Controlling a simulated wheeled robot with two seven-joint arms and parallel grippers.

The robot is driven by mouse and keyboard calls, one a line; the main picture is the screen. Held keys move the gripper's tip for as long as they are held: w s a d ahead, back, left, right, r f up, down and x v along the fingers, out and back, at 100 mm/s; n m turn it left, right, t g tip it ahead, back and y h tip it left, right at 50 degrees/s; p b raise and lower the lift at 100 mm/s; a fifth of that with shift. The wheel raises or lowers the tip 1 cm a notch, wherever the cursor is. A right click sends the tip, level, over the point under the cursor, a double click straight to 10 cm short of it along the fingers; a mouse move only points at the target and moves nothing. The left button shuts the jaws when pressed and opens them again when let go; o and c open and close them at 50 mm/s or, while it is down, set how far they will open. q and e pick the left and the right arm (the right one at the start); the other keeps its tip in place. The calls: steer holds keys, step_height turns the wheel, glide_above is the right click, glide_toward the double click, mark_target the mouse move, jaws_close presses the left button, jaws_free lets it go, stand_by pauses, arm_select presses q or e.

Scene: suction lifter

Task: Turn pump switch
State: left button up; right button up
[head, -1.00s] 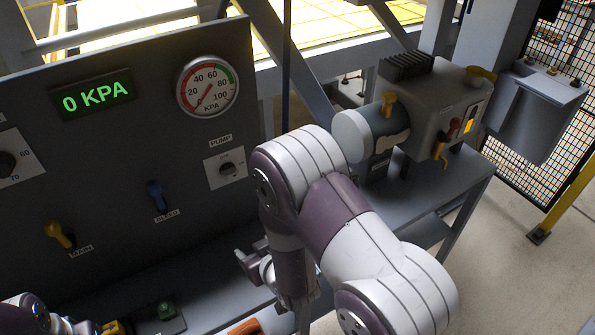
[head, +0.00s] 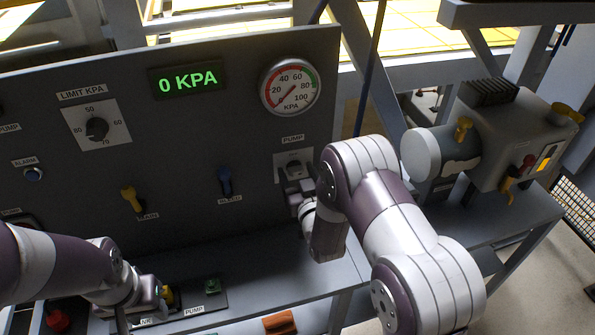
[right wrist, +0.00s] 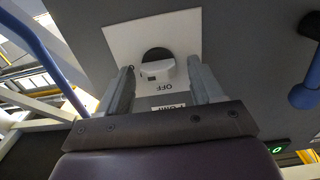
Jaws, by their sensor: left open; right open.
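The pump switch (head: 293,170) is a dark round knob on a white plate under the PUMP label, low on the right of the grey panel. In the right wrist view the knob (right wrist: 157,66) has a pale grip bar, and OFF is printed upside down beside it. My right gripper (right wrist: 160,78) is open there, one finger on each side of the knob; I cannot tell whether they touch it. In the head view my right gripper (head: 301,196) is at the plate's lower edge, partly hidden. My left gripper (head: 148,300) is low at the left, by a small control box.
The display (head: 188,80) reads 0 KPA beside a round gauge (head: 290,87). A yellow MAIN lever (head: 132,199), a blue BLEED lever (head: 224,181) and a limit dial (head: 97,129) are on the panel. A grey motor unit (head: 510,130) stands at right.

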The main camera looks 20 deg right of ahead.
steer(key=shift+w, duration=0.1)
steer(key=c, duration=1)
steer(key=shift+f, duration=0.1)
steer(key=n+b, duration=0.2)
steer(key=n, duration=0.1)
steer(key=shift+n, duration=0.3)
steer(key=n+b, duration=0.3)
steer(key=n, duration=0.2)
steer(key=shift+a+f+b, duration=0.1)
steer(key=shift+f+b, duration=0.05)
steer(key=shift+b, duration=0.15)
steer(key=n+b, duration=0.2)
steer(key=n, duration=0.3)
steer(key=shift+f, duration=0.1)
steer(key=n+b, duration=0.2)
steer(key=n, duration=0.2)
steer(key=shift+n+b, duration=0.3)
